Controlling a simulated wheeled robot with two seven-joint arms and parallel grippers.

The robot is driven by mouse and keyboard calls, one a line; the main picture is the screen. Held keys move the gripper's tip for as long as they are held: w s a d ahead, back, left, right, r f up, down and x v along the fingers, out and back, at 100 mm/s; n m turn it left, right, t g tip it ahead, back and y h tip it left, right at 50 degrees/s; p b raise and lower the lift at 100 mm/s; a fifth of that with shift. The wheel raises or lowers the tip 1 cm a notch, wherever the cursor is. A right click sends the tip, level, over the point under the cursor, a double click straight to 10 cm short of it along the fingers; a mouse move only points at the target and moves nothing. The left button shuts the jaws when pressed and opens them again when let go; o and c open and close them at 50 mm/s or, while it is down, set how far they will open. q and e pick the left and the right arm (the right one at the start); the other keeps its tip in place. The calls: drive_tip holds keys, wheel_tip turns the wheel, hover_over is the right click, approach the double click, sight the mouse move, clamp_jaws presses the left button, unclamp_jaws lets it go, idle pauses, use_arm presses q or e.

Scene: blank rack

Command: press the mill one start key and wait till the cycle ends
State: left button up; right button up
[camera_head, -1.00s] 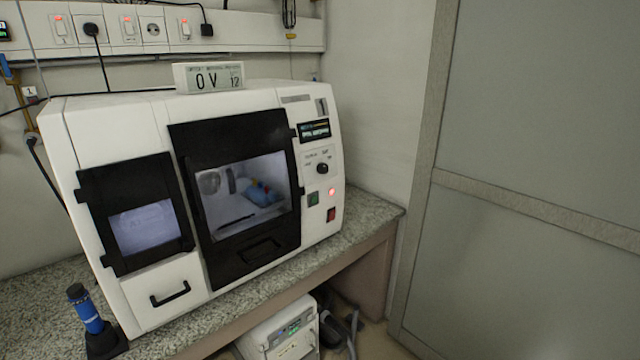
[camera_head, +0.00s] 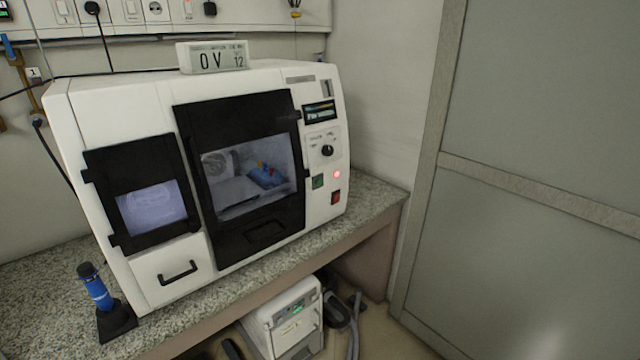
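The mill (camera_head: 90,110) is a white machine on the speckled counter, with a black-framed front door (camera_head: 240,115) that is closed. Through the door window a blue piece with small red and yellow parts (camera_head: 265,176) shows in the chamber. On the right panel are a small lit display (camera_head: 319,112), a black knob (camera_head: 327,151), a green key (camera_head: 318,182), a red key (camera_head: 336,198) and a glowing red lamp (camera_head: 337,174). The lettering on the panel is too small to read. Neither of my grippers is in view.
A blue hand tool in a black stand (camera_head: 95,288) is at the counter's left front. A white box unit (camera_head: 285,322) with hoses is under the counter (camera_head: 375,195). A grey panelled door (camera_head: 540,120) is at right.

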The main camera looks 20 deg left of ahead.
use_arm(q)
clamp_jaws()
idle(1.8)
